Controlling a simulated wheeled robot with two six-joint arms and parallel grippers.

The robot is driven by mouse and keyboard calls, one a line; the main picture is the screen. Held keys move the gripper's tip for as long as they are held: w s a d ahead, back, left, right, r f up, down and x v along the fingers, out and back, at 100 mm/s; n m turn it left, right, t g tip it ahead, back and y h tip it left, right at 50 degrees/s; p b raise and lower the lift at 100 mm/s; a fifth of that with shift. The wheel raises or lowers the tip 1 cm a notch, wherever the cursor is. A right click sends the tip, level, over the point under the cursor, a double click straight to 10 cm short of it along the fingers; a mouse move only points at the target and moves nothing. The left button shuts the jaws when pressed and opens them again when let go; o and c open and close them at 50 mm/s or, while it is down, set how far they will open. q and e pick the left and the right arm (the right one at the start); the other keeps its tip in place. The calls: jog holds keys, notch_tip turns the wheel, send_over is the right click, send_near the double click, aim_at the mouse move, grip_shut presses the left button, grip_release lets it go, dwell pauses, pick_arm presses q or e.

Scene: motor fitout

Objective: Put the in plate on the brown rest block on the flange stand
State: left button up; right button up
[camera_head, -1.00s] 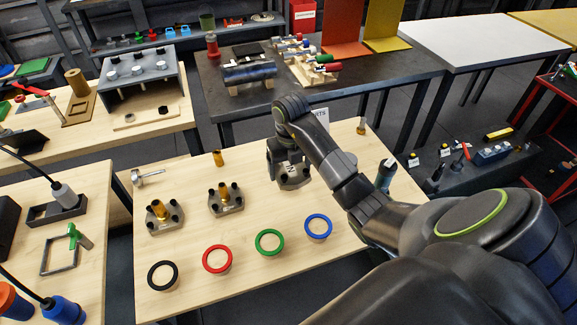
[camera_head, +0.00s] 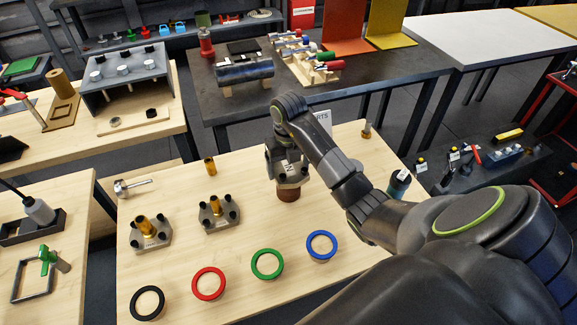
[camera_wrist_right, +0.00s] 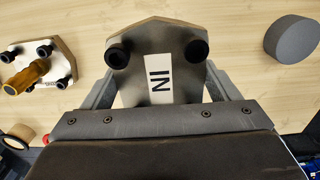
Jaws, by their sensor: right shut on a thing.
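My right gripper (camera_head: 284,160) is shut on the grey in plate (camera_head: 288,174). In the right wrist view the plate (camera_wrist_right: 158,65) shows a white "IN" label and two black knobs, between my fingers (camera_wrist_right: 163,88). A brown block (camera_head: 288,193) stands directly under the plate in the head view. I cannot tell whether the two touch. Two similar grey flange plates with brass posts stand to the left, one nearer (camera_head: 150,232) and one farther (camera_head: 219,212). I cannot tell which piece is the flange stand. My left gripper is out of view.
Black (camera_head: 147,303), red (camera_head: 208,284), green (camera_head: 267,264) and blue (camera_head: 321,246) rings line the front of the wooden table. A brass sleeve (camera_head: 210,166) and a metal clamp (camera_head: 131,187) are behind left. A grey disc (camera_wrist_right: 292,40) lies beside the plate.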

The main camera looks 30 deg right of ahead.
jog(key=shift+w+f, duration=0.1)
jog(key=shift+f, duration=2.7)
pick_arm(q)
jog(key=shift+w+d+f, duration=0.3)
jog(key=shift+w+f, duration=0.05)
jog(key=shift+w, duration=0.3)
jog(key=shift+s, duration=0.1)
pick_arm(e)
jog(key=o, duration=1.2)
jog(key=shift+f, duration=0.1)
jog(key=shift+s, duration=0.2)
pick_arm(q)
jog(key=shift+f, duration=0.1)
